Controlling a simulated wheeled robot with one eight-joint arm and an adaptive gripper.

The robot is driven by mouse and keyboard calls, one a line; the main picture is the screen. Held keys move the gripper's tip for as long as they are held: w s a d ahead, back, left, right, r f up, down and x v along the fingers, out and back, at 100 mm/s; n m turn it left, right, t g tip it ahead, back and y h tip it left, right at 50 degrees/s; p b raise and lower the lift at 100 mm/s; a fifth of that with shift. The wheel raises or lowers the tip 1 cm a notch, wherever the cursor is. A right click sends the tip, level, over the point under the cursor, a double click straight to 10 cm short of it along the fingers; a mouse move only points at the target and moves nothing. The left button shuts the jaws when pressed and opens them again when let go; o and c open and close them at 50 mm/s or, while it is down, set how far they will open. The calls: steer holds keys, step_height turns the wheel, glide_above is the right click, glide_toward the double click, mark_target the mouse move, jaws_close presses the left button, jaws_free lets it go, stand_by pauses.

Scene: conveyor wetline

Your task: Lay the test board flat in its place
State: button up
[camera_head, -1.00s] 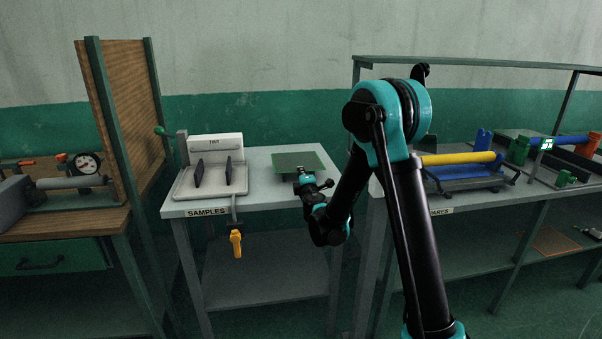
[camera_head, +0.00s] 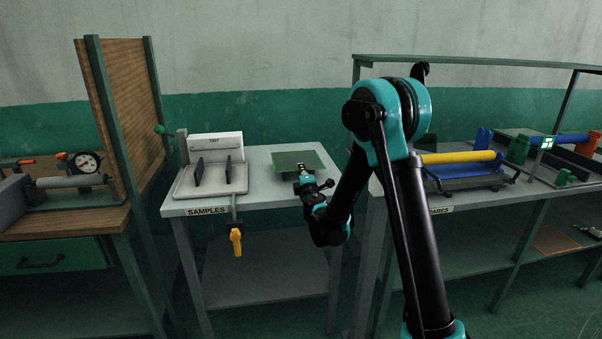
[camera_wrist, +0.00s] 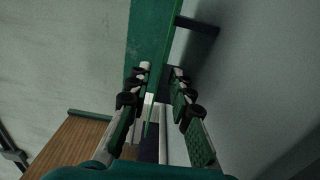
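The test board, a flat dark-green panel with a lighter green rim (camera_head: 284,160), is face up at the back right of the SAMPLES bench in the head view. Dark supports or shadow show under it. My gripper (camera_head: 304,175) is at its near edge, overlapping it in the picture. The fingers are apart at the tips; contact with the board is unclear. A dark bar (camera_wrist: 196,25) juts from the panel's right side.
The SAMPLES bench (camera_head: 262,196) carries a white fixture (camera_head: 213,147) with two dark upright plates, left of the board. A yellow-handled item (camera_head: 236,241) hangs at its front. A wooden panel (camera_head: 128,115) stands left. The right bench holds a yellow roller (camera_head: 458,158).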

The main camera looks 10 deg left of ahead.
steer(key=shift+v, duration=2.6)
steer(key=o, duration=0.6)
steer(key=shift+c, duration=0.2)
steer(key=v, duration=0.7)
steer(key=shift+s, duration=0.25)
